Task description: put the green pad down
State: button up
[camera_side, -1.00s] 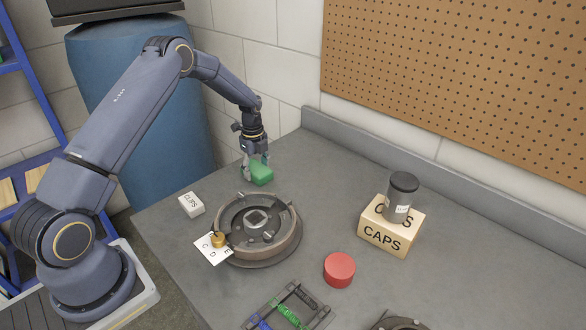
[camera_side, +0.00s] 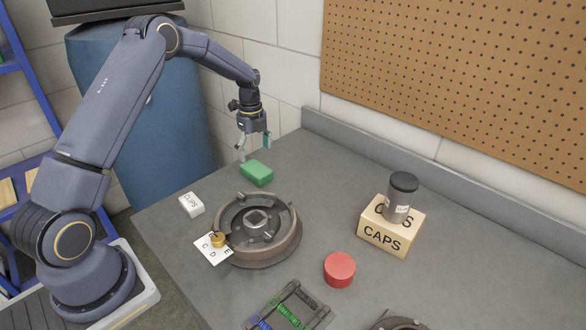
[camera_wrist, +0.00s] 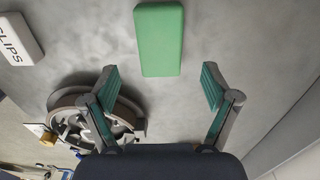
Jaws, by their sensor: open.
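The green pad (camera_side: 257,173) lies flat on the grey bench, behind the round metal fixture. In the wrist view the green pad (camera_wrist: 160,40) lies ahead of the fingertips, near the top edge of the picture. My gripper (camera_side: 254,150) is open and empty, held above the bench just over the pad and apart from it. In the wrist view my gripper (camera_wrist: 160,85) shows its two teal-lined fingers spread wide with bare bench between them.
The round metal fixture (camera_side: 288,243) stands in front of the pad, with a white CLIPS block (camera_side: 191,204) to the left. A red disc (camera_side: 339,270) and a CAPS box (camera_side: 388,237) bearing a dark jar (camera_side: 401,197) stand to the right. The bench right of the pad is clear.

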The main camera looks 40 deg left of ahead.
notch_tip(320, 180, up, 5)
notch_tip(320, 180, up, 6)
jog(key=n, duration=0.2)
send_over(257, 168)
jog(key=s+d, duration=0.1)
jog(key=d, duration=0.2)
jog(key=s+d+r+n+t, duration=0.2)
jog(key=s+d+r+n, duration=0.45)
jog(key=s+r, duration=0.3)
jog(key=s+d+r+n+t, duration=0.1)
jog(key=s+d+n, duration=0.3)
jog(key=s, duration=0.5)
jog(key=s+d+r+n+t, duration=0.1)
jog(key=s+d+n, duration=0.3)
jog(key=s, duration=0.5)
jog(key=shift+s+n+t, duration=0.15)
jog(key=shift+n+t, duration=0.6)
jog(key=shift+t, duration=0.05)
